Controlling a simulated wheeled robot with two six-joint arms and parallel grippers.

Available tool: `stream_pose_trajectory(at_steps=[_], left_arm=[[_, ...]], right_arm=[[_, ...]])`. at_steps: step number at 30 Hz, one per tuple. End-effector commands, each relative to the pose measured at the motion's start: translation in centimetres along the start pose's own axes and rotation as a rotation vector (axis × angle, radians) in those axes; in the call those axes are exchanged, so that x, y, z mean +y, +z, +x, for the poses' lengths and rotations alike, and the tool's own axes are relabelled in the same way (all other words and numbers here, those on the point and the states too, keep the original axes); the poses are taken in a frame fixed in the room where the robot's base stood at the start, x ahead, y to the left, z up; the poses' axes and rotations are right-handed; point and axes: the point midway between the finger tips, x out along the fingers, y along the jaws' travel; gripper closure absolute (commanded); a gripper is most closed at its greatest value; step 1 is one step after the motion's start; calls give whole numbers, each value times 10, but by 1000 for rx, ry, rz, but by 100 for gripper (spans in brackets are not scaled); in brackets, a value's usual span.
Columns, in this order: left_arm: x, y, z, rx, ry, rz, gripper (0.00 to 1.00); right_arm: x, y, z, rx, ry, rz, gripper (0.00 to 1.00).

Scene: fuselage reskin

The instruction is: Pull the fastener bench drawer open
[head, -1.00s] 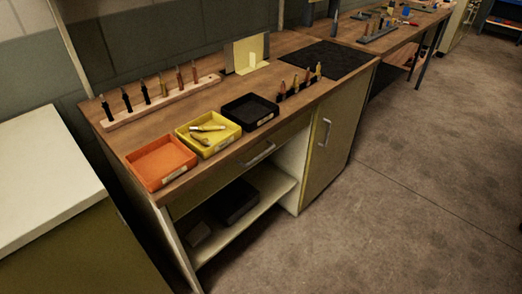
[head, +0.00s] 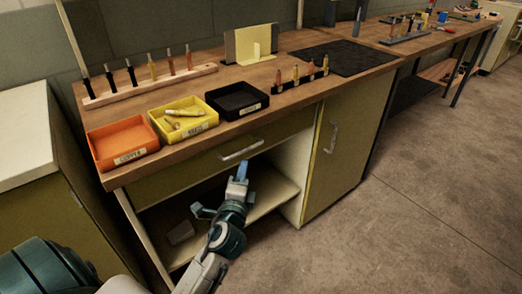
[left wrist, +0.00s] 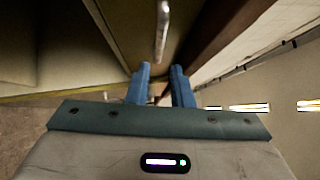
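The fastener bench drawer (head: 196,170) is shut, its olive front flush under the wooden top. Its silver bar handle (head: 241,150) sits in the middle of the front. In the left wrist view the handle (left wrist: 162,32) stands ahead of the fingers, lined up with the gap between them. My left gripper (head: 242,166) is just below and in front of the handle in the head view. Its blue fingers (left wrist: 161,70) are parted in the left wrist view with nothing between them. The handle appears apart from the fingertips. My right gripper is in neither view.
Orange (head: 123,156), yellow (head: 205,130) and black (head: 262,98) bins stand along the bench's front edge. Below the drawer is an open shelf (head: 270,198); a cupboard door (head: 345,145) is at its right. The floor in front (head: 400,220) is clear.

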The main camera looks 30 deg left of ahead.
Motion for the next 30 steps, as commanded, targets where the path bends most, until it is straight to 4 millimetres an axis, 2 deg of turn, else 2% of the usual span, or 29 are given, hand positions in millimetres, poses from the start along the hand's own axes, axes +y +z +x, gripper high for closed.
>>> stream_pose_trajectory(at_steps=[6,13,18,26,29,30], left_arm=[[-2,0,44,-1,-1,0,80],[0,0,78,-1,1,-3,80],[0,0,88,-1,2,-4,80],[1,0,88,-1,3,-4,80],[1,0,88,-1,3,-4,98],[1,0,88,-1,3,-4,100]], right_arm=[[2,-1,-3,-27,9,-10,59],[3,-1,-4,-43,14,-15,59],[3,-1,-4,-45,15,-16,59],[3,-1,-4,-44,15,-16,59],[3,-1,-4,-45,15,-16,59],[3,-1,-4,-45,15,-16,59]])
